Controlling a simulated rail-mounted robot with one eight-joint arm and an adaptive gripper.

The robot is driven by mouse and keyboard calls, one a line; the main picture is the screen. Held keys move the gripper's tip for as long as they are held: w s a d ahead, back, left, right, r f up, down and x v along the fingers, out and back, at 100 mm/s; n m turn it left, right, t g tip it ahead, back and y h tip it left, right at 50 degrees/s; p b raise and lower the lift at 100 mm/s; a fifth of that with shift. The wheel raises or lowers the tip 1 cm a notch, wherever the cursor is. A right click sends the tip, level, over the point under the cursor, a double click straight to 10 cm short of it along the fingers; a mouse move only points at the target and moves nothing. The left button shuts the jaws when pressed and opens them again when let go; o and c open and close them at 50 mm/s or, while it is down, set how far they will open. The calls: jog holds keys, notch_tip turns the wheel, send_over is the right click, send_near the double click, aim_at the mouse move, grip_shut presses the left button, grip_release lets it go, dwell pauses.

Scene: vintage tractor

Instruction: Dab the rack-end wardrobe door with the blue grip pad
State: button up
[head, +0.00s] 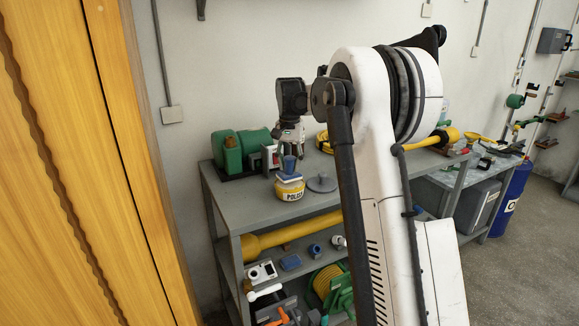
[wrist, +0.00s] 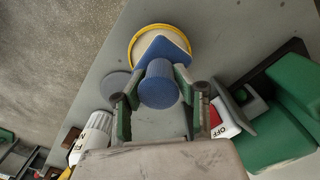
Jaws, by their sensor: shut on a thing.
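The blue grip pad has a blue upright grip (head: 289,164) on a yellow and white round base (head: 289,188) with dark lettering. It is at the front left of the grey rack top; whether its base touches the top I cannot tell. My gripper (head: 287,146) is above it, shut on the blue grip. In the wrist view the two fingers of my gripper (wrist: 156,95) are on either side of the blue grip (wrist: 159,84), with the yellow-rimmed base (wrist: 136,45) beyond. The orange wooden wardrobe door (head: 95,190) stands at the left of the head view, apart from the pad.
A green machine (head: 232,152) stands behind the pad, left. A grey disc (head: 322,183) lies to its right. The grey rack (head: 225,210) holds several items on lower shelves. My arm hides much of the rack's middle. A blue cylinder (head: 510,199) stands right.

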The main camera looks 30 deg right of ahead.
aim_at(290, 157)
jog(key=shift+r+p, duration=1.15)
jog(key=shift+r, duration=1.4)
jog(key=shift+s, duration=0.1)
